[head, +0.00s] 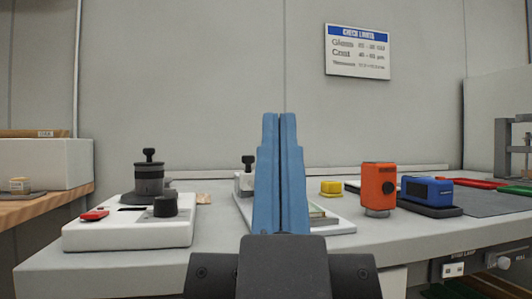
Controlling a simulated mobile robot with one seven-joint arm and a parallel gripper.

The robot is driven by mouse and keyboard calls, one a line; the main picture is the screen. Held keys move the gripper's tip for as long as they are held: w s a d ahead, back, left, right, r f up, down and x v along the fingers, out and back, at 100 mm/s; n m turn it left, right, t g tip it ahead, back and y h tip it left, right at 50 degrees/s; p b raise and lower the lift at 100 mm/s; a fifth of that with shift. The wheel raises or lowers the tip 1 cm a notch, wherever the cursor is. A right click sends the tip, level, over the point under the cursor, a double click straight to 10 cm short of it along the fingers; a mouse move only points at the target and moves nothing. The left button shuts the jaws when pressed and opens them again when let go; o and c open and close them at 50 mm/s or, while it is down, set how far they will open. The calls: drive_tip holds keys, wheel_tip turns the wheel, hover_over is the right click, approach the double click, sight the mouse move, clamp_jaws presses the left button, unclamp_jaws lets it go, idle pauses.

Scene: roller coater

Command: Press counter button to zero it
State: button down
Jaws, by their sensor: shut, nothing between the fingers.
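My gripper (280,118) stands upright in the middle of the head view, with its two blue fingers shut together and nothing between them. It is in front of the bench and touches nothing that I can see. A white unit (120,236) sits on the bench to its left, with a red button or switch (95,215), a small dark panel and a black knob (165,206) on top. I cannot tell whether this red part is the counter button. No readable counter digits show. A second white device (340,228) is partly hidden behind my fingers.
A dark cylinder (149,180) with a knob stands behind the white unit. Right of my gripper are a yellow block (331,187), an orange device (379,186) and a blue device (427,191). A wall sign (358,52) hangs above.

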wheel_tip(320, 180, up, 12)
drive_tip(key=p, duration=0.9)
drive_tip(key=shift+f, duration=0.15)
